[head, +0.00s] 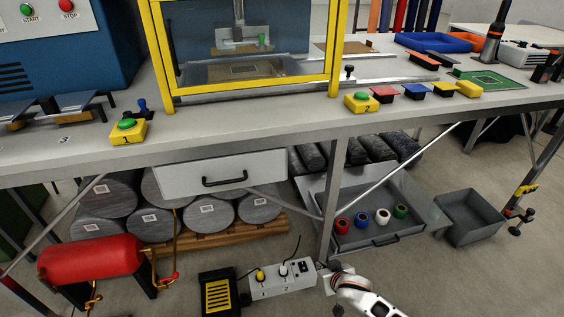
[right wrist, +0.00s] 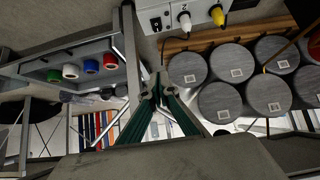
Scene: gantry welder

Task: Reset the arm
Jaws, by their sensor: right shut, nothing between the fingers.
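My right arm (head: 365,297) comes in at the bottom of the head view, right of centre. Its gripper (head: 335,280) is low, just right of the grey socket box (head: 284,280) and below the workbench. In the right wrist view the gripper (right wrist: 158,90) is shut with nothing between its fingers. That view is upside down, with the socket box (right wrist: 185,14) at its top. I cannot tell whether the gripper touches the box. My left arm and gripper are not in view.
The workbench (head: 230,130) carries a yellow-framed enclosure (head: 160,50) and push buttons. Its leg (head: 327,205) stands close behind my gripper. An open drawer (head: 350,243) holds several coloured rolls. A grey bin (head: 470,215) stands right. Floor at lower right is clear.

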